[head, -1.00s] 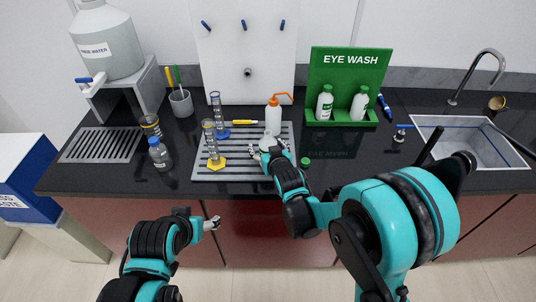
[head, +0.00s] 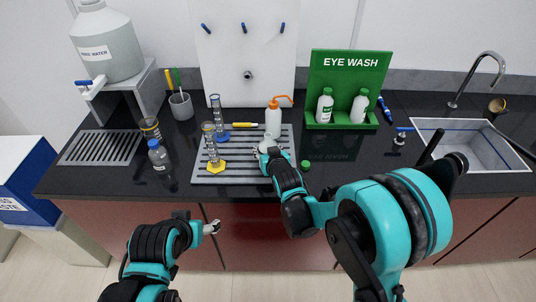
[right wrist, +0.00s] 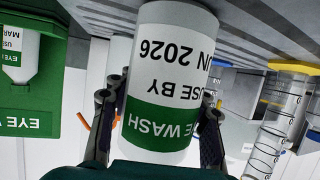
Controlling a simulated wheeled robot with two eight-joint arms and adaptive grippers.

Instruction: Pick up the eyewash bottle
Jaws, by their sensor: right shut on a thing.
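The eyewash bottle (right wrist: 165,80) fills the middle of the right wrist view, white with a green label band. It appears upside down there. My right gripper (right wrist: 156,128) is shut on it, one finger on each side. In the head view my right gripper (head: 268,150) is over the grey slatted mat, and the bottle is mostly hidden by it. Two similar white bottles (head: 324,106) (head: 359,107) stand in the green EYE WASH holder (head: 345,75). My left gripper (head: 212,228) is in front of the counter, away from the objects; its opening is unclear.
An orange-topped wash bottle (head: 273,118) stands just behind my right gripper. Measuring cylinders (head: 211,150) stand to the left on the mat (head: 225,178). A small green cap-like thing (head: 305,165) lies right of the mat. The sink (head: 475,150) is far right.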

